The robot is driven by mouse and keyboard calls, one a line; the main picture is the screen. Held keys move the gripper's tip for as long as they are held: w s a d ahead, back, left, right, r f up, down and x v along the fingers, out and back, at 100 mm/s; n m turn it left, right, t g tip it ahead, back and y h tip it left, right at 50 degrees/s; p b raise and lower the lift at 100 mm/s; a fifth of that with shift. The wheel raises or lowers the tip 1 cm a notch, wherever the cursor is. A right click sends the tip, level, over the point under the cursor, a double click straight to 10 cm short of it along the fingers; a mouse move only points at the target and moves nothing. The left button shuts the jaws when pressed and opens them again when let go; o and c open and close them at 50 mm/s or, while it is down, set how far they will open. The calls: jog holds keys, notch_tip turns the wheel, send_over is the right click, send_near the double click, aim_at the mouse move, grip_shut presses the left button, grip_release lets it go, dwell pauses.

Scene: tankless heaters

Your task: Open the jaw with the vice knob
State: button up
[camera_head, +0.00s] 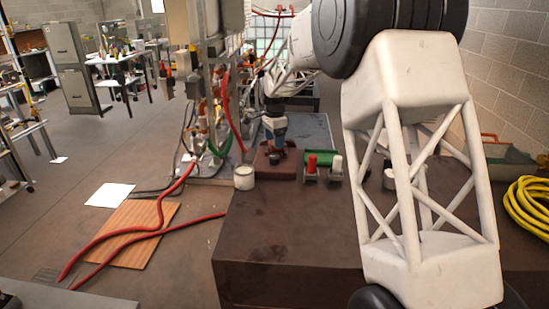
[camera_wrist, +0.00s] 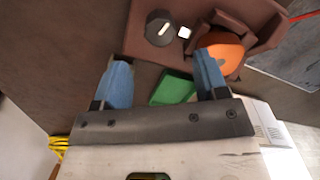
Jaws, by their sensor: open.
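The vice (camera_head: 264,166) is a brown block on the dark brown bench, and it also shows at the top of the wrist view (camera_wrist: 200,14). Its round black knob (camera_wrist: 160,28) has a small white square beside it. An orange rounded piece (camera_wrist: 222,54) sits by the vice's brown jaw, partly hidden behind my right finger. My gripper (camera_wrist: 163,64) is open, with two blue fingers apart and nothing between them. The knob lies just beyond the fingertips, roughly midway across the gap. In the head view my gripper (camera_head: 275,126) points down over the vice, hiding part of it.
A green object (camera_head: 322,158) lies right of the vice, with a red-topped piece (camera_head: 311,163) and a white-topped piece (camera_head: 336,166) before it. A white can (camera_head: 244,178) stands left. Red hoses and pipework are farther left. The bench front is clear.

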aim_at(274, 156)
jog(key=shift+f, duration=0.1)
dwell(0.3)
jog(key=shift+f, duration=3.75)
jog(key=shift+c, duration=0.2)
jog(key=c, duration=0.9)
